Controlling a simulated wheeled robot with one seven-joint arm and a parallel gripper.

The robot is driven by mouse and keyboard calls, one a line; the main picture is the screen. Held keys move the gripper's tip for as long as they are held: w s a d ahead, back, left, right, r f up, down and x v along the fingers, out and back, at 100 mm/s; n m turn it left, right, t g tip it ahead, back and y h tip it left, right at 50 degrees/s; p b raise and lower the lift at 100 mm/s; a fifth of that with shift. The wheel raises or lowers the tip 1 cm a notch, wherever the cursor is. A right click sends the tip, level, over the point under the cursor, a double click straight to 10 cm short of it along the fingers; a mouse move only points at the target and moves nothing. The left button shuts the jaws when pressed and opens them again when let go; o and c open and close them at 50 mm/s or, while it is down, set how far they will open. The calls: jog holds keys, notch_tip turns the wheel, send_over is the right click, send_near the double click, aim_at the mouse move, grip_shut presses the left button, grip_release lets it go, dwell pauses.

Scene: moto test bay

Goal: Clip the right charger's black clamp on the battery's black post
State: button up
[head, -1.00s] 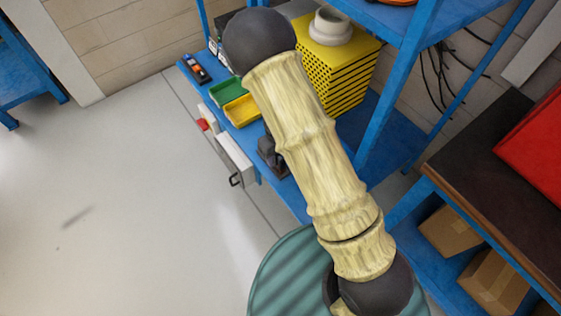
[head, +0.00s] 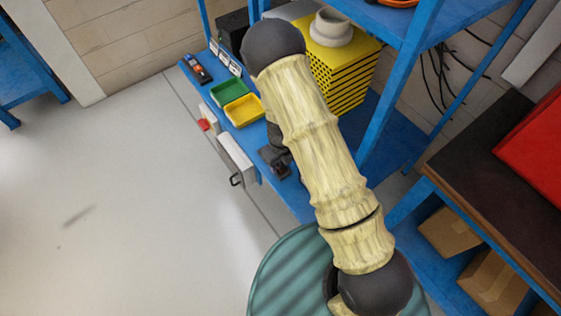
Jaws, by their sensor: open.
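My gripper is not seen; my own arm runs up the middle of the head view and its far end is hidden behind the dark elbow joint. No charger, black clamp or battery post can be made out. A black box (head: 232,32) stands at the back of the blue bench, partly behind my elbow; I cannot tell whether it is the battery.
The blue bench (head: 262,192) holds a green bin (head: 229,91), a yellow bin (head: 244,109), a small dark-and-orange item (head: 197,69), a dark vise-like object (head: 277,163) and a yellow slotted box (head: 345,62). A blue post (head: 397,100) stands right of my arm. Floor at left is clear.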

jog(key=shift+w+d, duration=0.1)
jog(key=shift+c, duration=0.5)
jog(key=c, duration=0.4)
jog(key=shift+s+a, duration=0.2)
jog(key=shift+s, duration=0.05)
jog(key=c, duration=0.5)
notch_tip(320, 180, up, 10)
jog(key=shift+d, duration=0.1)
jog(key=shift+w, duration=0.1)
